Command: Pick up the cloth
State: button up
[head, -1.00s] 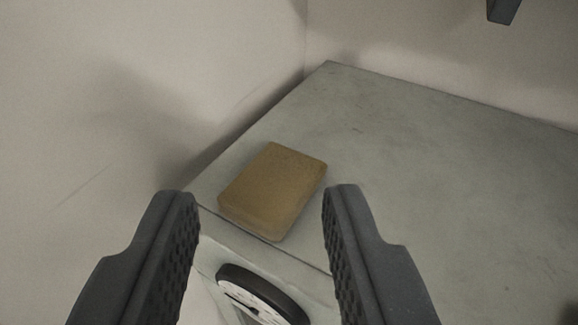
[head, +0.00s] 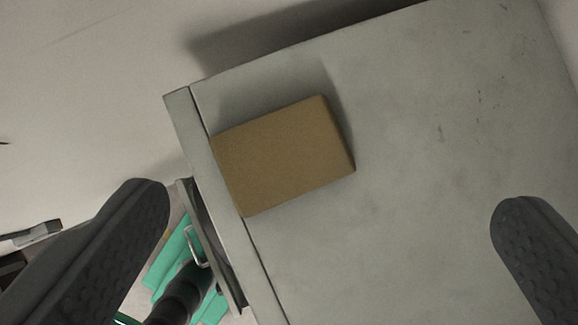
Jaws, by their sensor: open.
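The only cloth-like thing is a tan-brown, thick rectangular piece (head: 283,156), shaped like a folded cloth or sponge. It lies flat on a grey worktop (head: 430,150), with its left end at the worktop's edge. My gripper (head: 332,195) is open wide and empty. One finger shows at lower left, past the worktop's edge, and the other at lower right, over the worktop. The cloth lies ahead of and between the fingertips, untouched as far as I can see. It is fully visible.
The worktop's raised edge strip (head: 224,190) runs down on the left. Below it show a green thing (head: 172,262) and a dark ribbed cylinder (head: 182,295). A small grey item (head: 36,233) is at far left. The worktop right of the cloth is bare.

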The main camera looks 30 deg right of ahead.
jog(key=w+r+n+g+p, duration=0.1)
jog(key=p, duration=0.1)
jog(key=n+g+y+b, duration=0.2)
jog(key=n+g+b, duration=0.1)
jog(key=n+b, duration=0.1)
send_over(288, 154)
jog(key=d, duration=0.2)
jog(key=f, duration=0.9)
jog(key=shift+s+a+f, duration=0.15)
jog(key=shift+s+a, duration=0.05)
jog(key=shift+s, duration=0.15)
jog(key=shift+a+f+b, duration=0.15)
jog(key=shift+f+b, duration=0.45)
jog(key=shift+f, duration=0.2)
jog(key=shift+r+h, duration=0.2)
jog(key=shift+h, duration=0.1)
jog(key=shift+f, duration=0.4)
jog(key=shift+p+x, duration=0.4)
jog(key=shift+x, duration=0.85)
jog(key=c, duration=0.7)
